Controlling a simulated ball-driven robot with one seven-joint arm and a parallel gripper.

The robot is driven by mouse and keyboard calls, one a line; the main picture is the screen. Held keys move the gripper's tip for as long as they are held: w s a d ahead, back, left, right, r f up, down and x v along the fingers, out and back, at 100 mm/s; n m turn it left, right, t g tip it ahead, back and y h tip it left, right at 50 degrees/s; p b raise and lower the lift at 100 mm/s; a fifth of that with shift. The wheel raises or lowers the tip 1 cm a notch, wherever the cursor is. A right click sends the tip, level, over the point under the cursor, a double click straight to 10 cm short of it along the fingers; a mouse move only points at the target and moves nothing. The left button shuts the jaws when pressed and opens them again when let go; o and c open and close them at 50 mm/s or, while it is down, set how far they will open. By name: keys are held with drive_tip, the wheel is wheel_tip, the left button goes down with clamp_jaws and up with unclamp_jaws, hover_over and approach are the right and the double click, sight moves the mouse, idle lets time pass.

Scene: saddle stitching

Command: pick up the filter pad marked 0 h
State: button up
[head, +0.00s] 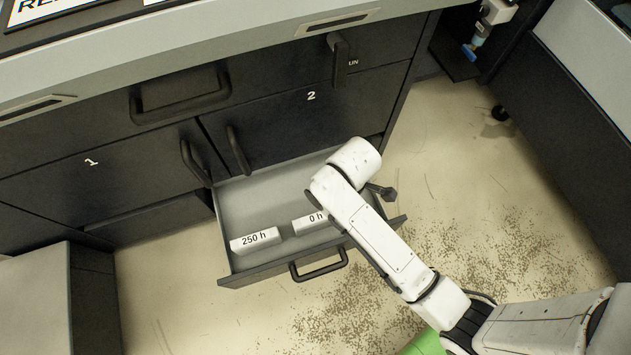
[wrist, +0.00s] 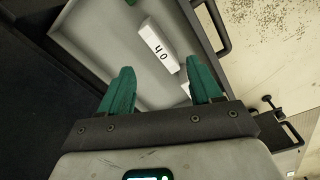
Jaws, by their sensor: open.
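The filter pad marked 0 h (head: 309,223) is a white block lying in an open grey drawer (head: 245,195), near the drawer's front wall. My white forearm partly covers its right end in the head view. In the wrist view the pad (wrist: 158,48) lies beyond my fingertips, with its label upside down. My gripper (wrist: 160,80) has two green fingers spread apart with nothing between them. It is above the drawer and not touching the pad. My gripper's fingers are hidden in the head view.
A second white pad marked 250 h (head: 255,241) lies left of the 0 h pad. The drawer has a front handle (head: 319,265). Closed cabinet fronts with handles (head: 180,95) stand behind and above the drawer. Speckled floor (head: 480,255) lies to the right.

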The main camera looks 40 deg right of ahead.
sight(316, 217)
drive_tip(key=w+a+f+n+b, duration=0.1)
drive_tip(key=f+b, duration=0.1)
drive_tip(key=f, duration=0.2)
drive_tip(key=w+a+f+n+b, duration=0.1)
drive_tip(key=w+f+n+b, duration=0.1)
drive_tip(key=f, duration=0.1)
drive_tip(key=w+a+f+n+b, duration=0.1)
drive_tip(key=w+f+n+b, duration=0.1)
drive_tip(key=f+b, duration=0.1)
drive_tip(key=shift+w+a+f, duration=0.15)
drive_tip(key=shift+a+f, duration=0.1)
drive_tip(key=shift+f, duration=0.6)
wheel_tip(316, 217, down, 6)
drive_tip(key=b, duration=0.2)
drive_tip(key=shift+r+b, duration=0.2)
drive_tip(key=shift+b, duration=0.1)
wheel_tip(316, 217, down, 5)
drive_tip(key=b, duration=0.3)
drive_tip(key=shift+w+a, duration=0.15)
drive_tip(key=shift+r, duration=0.1)
drive_tip(key=shift+c, duration=0.5)
clamp_jaws()
